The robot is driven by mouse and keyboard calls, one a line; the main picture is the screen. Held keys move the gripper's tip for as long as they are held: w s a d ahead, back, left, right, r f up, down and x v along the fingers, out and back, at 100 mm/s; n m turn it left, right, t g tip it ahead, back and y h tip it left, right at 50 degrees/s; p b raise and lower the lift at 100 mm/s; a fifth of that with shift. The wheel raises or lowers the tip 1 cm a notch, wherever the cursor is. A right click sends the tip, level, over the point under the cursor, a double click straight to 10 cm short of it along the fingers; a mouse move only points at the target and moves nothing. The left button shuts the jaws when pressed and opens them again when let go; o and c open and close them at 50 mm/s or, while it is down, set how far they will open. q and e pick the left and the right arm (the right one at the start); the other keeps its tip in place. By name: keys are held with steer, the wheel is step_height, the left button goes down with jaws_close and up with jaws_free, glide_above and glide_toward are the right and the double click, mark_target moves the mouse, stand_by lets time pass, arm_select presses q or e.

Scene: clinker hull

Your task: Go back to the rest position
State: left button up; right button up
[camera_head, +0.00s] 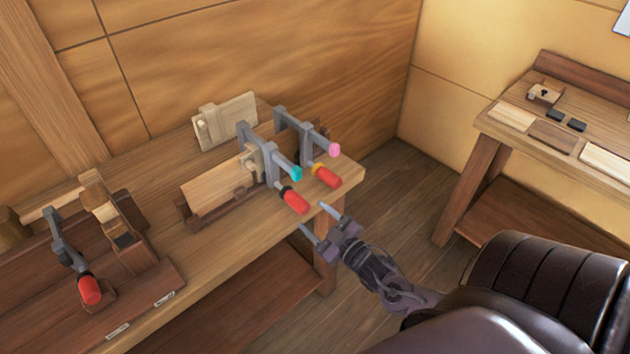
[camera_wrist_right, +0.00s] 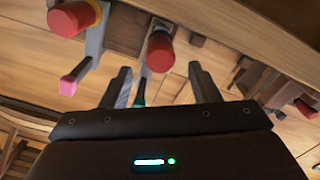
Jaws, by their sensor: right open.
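My right gripper (camera_head: 313,222) is open and empty in the head view, off the front edge of the wooden bench, close to the clamps. Its two fingers also show in the right wrist view (camera_wrist_right: 160,88), apart, with a red clamp handle (camera_wrist_right: 160,50) seen beyond and between them. One grey clamp (camera_head: 270,165) with a teal tip and red handle stands at a board in a wooden holder. A second clamp (camera_head: 297,130) has a pink tip and a yellow-and-red handle. I see no contact between the gripper and either clamp. My left gripper is not in view.
The bench (camera_head: 225,255) runs along the wood-panelled wall. A third clamp (camera_head: 70,255) with a red handle is at the left on a dark base. A second table (camera_head: 485,120) with small blocks stands at the right. Open floor (camera_head: 400,215) lies between the tables.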

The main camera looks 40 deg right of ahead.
stand_by(0.8)
steer(key=s+d+f+m+g+h, duration=0.15)
steer(key=s+f+g, duration=0.3)
steer(key=f, duration=0.85)
steer(key=s+d+f+m+g+h, duration=0.1)
steer(key=s+d+f+g+h, duration=0.15)
steer(key=s+f, duration=0.7)
steer(key=s+a+f+g+y, duration=0.1)
steer(key=s+a+f+g, duration=0.4)
steer(key=s+f, duration=0.5)
steer(key=s+a+f+m+g+y, duration=0.1)
steer(key=s+a+f+g, duration=0.4)
steer(key=s+a+f, duration=0.4)
step_height(320, 180, down, 2)
steer(key=s, duration=0.2)
steer(key=shift+s+a+y, duration=0.15)
steer(key=shift+s+y, duration=0.15)
steer(key=shift+y, duration=0.1)
